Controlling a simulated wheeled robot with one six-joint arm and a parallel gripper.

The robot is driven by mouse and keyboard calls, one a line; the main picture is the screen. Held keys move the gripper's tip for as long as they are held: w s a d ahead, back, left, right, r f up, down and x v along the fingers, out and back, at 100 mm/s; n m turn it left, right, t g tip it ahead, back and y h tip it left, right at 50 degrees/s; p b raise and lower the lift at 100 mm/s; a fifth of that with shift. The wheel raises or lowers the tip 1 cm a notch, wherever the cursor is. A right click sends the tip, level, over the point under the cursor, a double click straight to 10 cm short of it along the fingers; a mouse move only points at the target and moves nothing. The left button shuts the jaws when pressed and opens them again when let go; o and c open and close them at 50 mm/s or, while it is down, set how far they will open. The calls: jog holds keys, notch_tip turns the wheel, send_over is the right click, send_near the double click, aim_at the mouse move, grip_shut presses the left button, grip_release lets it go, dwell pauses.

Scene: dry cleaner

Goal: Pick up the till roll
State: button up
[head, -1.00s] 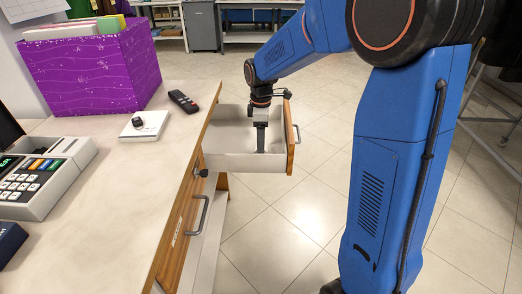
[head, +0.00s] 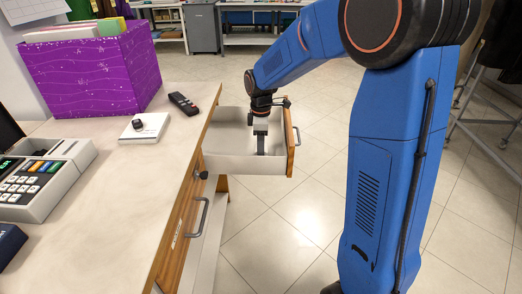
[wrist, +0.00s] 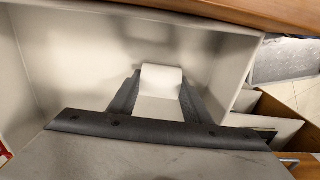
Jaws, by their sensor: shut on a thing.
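The till roll (wrist: 161,78) is a white paper cylinder, seen in the wrist view between the two dark fingers of my gripper (wrist: 160,88). The gripper is shut on it, with a finger on each side. In the head view my gripper (head: 260,146) points down inside the open drawer (head: 240,163). The roll is hidden there behind the drawer's near wall. I cannot tell whether the roll still touches the drawer floor.
The drawer's wooden front (head: 289,142) stands to the right of the gripper.

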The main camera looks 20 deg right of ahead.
notch_tip(320, 180, up, 10)
jog(key=shift+f, duration=0.1)
dwell(0.4)
dwell(0.5)
